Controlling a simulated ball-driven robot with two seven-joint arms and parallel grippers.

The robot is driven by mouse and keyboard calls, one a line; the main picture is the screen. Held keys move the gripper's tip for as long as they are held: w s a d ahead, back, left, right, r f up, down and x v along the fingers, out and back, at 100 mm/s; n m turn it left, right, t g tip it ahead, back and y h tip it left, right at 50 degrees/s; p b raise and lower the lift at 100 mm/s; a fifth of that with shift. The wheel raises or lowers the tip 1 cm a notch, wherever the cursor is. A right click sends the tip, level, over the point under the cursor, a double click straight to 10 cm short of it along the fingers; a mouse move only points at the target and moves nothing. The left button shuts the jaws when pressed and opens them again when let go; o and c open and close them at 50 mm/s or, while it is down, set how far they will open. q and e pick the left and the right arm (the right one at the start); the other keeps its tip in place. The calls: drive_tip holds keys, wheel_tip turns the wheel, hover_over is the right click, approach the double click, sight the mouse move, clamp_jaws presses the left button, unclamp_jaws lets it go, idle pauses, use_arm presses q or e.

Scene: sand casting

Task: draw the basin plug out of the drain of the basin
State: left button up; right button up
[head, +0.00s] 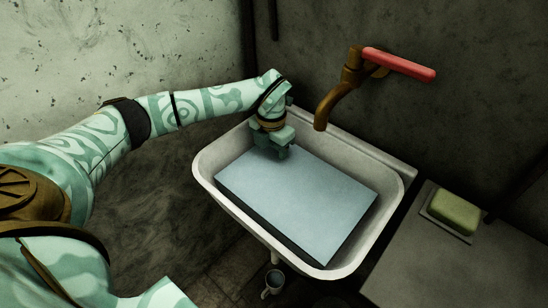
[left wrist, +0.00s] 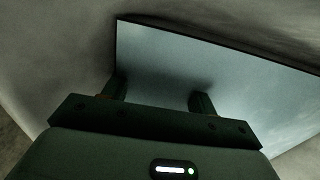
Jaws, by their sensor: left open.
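The white basin (head: 207,165) hangs on the wall and holds a flat pale-blue surface (head: 300,205) that looks like water. In the left wrist view this surface (left wrist: 230,75) lies just beyond my fingers. The basin plug and the drain are not visible in either view; the pale-blue surface covers the basin floor. My left gripper (head: 282,154) points down at the back-left part of the basin, with its fingertips at or close to the surface. In the left wrist view my left gripper (left wrist: 158,90) has its fingers apart with nothing seen between them. My right gripper is out of view.
A brown tap (head: 330,103) with a red handle (head: 399,64) juts from the wall over the basin's back, right of my left gripper. A green soap block (head: 454,212) sits in a dish on the right counter (head: 430,265).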

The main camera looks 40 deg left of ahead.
sight(271, 154)
use_arm(q)
drive_tip(key=shift+r, duration=0.15)
drive_tip(key=c, duration=1.1)
drive_tip(key=shift+r+p, duration=0.3)
drive_tip(key=r+p, duration=0.1)
drive_tip(key=r, duration=0.2)
drive_tip(key=r+p, duration=0.1)
drive_tip(key=shift+s+d+r+p, duration=0.2)
drive_tip(key=shift+s+p, duration=0.1)
drive_tip(key=shift+s, duration=0.1)
drive_tip(key=s+d+r+p, duration=0.2)
drive_tip(key=s+r+p, duration=0.1)
drive_tip(key=s, duration=0.1)
drive_tip(key=s+d+r+p, duration=0.1)
drive_tip(key=s+r+p, duration=0.2)
drive_tip(key=s+r, duration=0.1)
drive_tip(key=s+d+r+p, duration=0.2)
drive_tip(key=s+r+p, duration=0.1)
drive_tip(key=s+r, duration=0.1)
drive_tip(key=shift+d, duration=0.3)
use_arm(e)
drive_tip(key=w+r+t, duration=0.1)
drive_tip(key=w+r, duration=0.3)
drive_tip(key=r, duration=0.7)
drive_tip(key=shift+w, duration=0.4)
